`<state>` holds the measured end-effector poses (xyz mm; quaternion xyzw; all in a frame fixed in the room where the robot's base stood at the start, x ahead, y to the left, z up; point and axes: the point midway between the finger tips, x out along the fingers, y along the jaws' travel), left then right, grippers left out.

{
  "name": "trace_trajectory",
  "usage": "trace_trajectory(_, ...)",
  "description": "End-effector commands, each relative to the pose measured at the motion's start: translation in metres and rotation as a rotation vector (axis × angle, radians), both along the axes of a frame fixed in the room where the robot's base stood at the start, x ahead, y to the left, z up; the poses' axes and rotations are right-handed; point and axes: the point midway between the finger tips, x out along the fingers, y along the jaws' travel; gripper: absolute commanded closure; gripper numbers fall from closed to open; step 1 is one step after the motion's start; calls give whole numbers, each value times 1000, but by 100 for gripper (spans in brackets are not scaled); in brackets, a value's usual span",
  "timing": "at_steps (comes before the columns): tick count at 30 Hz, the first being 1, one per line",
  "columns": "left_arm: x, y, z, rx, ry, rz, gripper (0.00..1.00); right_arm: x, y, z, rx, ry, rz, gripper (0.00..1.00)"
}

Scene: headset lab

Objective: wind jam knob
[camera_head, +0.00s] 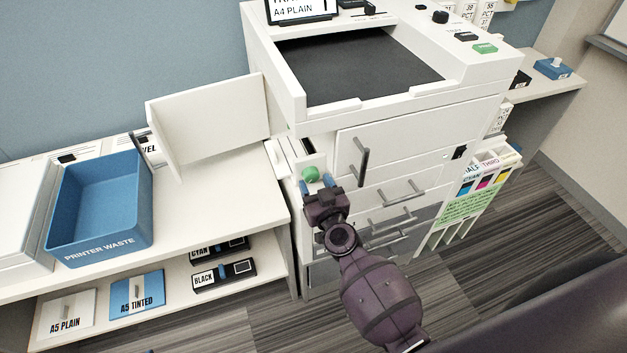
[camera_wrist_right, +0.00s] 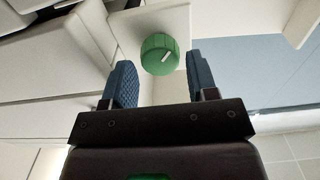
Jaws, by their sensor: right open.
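The jam knob is a round green knob with a pale pointer mark, on the left front of the white printer (camera_head: 420,95). The knob shows in the head view (camera_head: 310,174) and in the right wrist view (camera_wrist_right: 160,54). My right gripper (camera_head: 318,184) is just in front of it, open, with blue pads. In the right wrist view its two fingertips (camera_wrist_right: 160,78) stand on either side of the space before the knob, with a gap to each side. They do not visibly touch the knob. My left gripper is not in view.
A white side panel (camera_head: 210,125) stands open left of the knob. A blue printer waste bin (camera_head: 100,205) sits on the left counter. Black and cyan cartridges (camera_head: 224,275) lie on the shelf below. Drawers with grey handles (camera_head: 395,192) are right of my gripper.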

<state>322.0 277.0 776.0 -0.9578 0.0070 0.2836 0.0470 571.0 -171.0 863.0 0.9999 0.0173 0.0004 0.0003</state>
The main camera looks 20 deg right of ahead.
Motion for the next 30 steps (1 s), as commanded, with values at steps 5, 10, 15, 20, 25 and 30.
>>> trace_trajectory(5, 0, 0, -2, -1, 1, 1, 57, 14, 0, 0, 0, 0, -1, 47)
trace_trajectory(10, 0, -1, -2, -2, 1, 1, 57, 17, 0, -1, 1, 1, -1, 47)
trace_trajectory(15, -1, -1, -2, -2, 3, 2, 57, 17, 0, 0, 1, 1, -1, 47)
trace_trajectory(20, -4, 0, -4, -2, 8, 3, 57, 17, 0, 0, 1, 1, -1, 67)
trace_trajectory(25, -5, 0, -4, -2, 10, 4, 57, 17, 0, 0, 1, 1, -1, 81)
trace_trajectory(30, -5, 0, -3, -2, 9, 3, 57, 17, 0, 0, 21, 2, 0, 81)
